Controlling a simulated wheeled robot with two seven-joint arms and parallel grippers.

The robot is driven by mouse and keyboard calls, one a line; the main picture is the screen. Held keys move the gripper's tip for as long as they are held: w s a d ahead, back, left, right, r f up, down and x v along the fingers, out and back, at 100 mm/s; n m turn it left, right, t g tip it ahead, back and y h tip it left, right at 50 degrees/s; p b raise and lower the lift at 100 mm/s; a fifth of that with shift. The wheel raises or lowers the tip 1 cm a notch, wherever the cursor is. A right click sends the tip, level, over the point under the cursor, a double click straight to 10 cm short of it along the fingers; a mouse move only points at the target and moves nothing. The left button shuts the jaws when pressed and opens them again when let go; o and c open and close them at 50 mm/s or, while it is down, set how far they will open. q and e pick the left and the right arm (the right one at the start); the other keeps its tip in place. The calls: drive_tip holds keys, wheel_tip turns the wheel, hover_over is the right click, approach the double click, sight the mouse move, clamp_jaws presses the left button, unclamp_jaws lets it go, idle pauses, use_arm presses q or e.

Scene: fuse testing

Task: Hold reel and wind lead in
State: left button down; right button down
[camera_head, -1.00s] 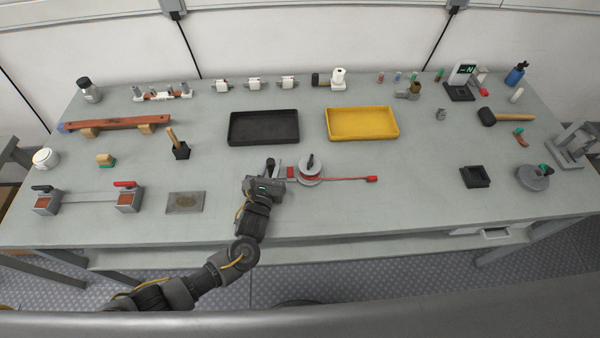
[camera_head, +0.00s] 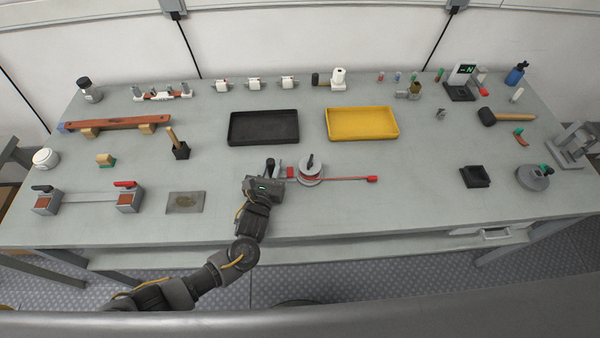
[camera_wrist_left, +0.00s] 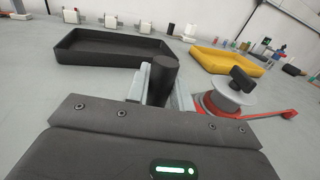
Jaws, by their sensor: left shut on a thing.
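The reel (camera_head: 309,176) lies on the table front centre, a pale grey disc with a black knob on top and red lead around its lower part. In the left wrist view, the reel (camera_wrist_left: 226,97) is right of the jaws. The red lead (camera_head: 345,179) runs out to the right along the table and ends in a red block (camera_head: 372,179). My left gripper (camera_head: 274,175) is just left of the reel, shut on an upright black grip (camera_wrist_left: 163,80). Whether that grip joins the reel is hidden by the gripper. My right gripper is not in view.
A black tray (camera_head: 264,142) and a yellow tray (camera_head: 362,138) stand behind the reel. A grey plate (camera_head: 185,202) lies to the left. A small black tray (camera_head: 475,184) is to the right. The table between the lead and its front edge is clear.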

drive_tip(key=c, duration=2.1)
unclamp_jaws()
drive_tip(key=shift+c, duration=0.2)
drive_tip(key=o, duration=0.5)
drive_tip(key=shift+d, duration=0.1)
